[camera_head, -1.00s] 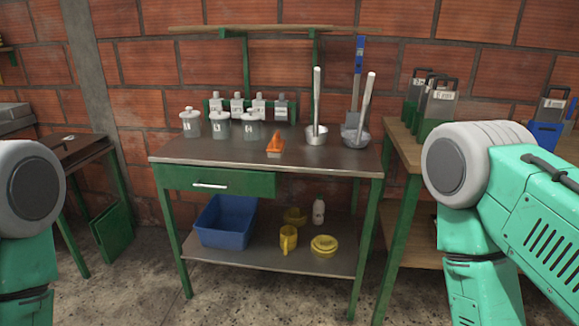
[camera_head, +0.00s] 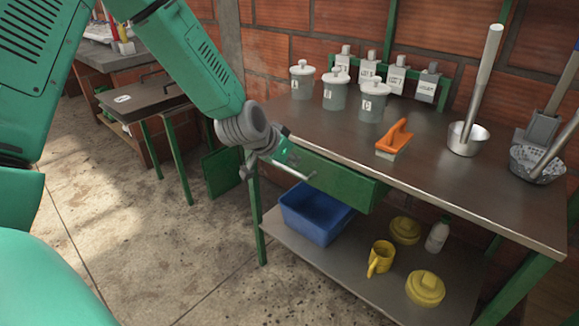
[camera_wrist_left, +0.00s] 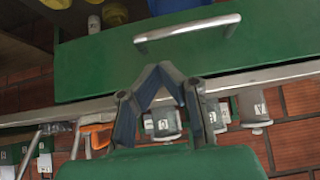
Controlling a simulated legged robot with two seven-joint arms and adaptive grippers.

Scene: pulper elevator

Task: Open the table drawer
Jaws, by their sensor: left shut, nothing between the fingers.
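The table drawer has a green front (camera_head: 342,182) and sits under the dark tabletop of the work table (camera_head: 450,185). It looks shut, with no gap visible. Its silver bar handle (camera_head: 298,172) shows beside my left gripper (camera_head: 287,154). In the left wrist view the handle (camera_wrist_left: 187,33) lies across the green drawer front (camera_wrist_left: 100,65). My left gripper (camera_wrist_left: 160,70) has its fingertips together and is empty. Its tips point at the drawer front below the handle in that picture and look apart from the handle. My right gripper is not in view.
Lidded jars (camera_head: 335,90), an orange-handled brush (camera_head: 394,138) and a metal pot (camera_head: 467,138) stand on the tabletop. A blue bin (camera_head: 315,215) and yellow containers (camera_head: 425,288) are on the lower shelf. The floor (camera_head: 150,235) left of the table is clear.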

